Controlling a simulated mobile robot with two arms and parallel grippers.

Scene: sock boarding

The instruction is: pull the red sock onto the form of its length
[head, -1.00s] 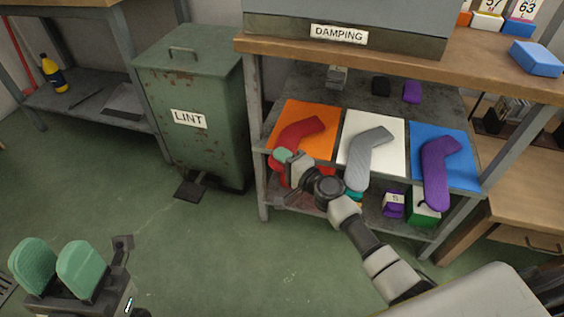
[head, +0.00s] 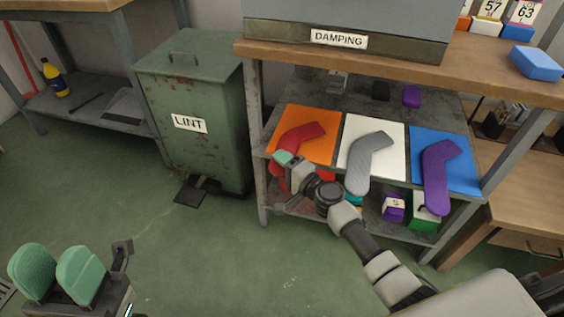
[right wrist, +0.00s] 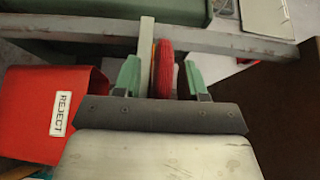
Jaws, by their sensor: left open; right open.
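The red sock (head: 303,134) lies bent on the orange mat (head: 320,152) at the left of the middle shelf. Its near end hangs at the shelf's front edge, partly hidden by my right gripper (head: 283,159). In the right wrist view the red sock (right wrist: 165,70) shows edge-on between the two green fingers of my right gripper (right wrist: 162,82). These fingers are open, with gaps beside the sock. My left gripper (head: 55,274) is open and empty at the lower left, far from the shelf. No form is recognisable in view.
A grey sock (head: 368,160) on a white mat and a purple sock (head: 438,175) on a blue mat lie to the right. A red REJECT bin (right wrist: 40,110) is below the shelf. The green LINT bin (head: 195,140) stands left. The floor in front is clear.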

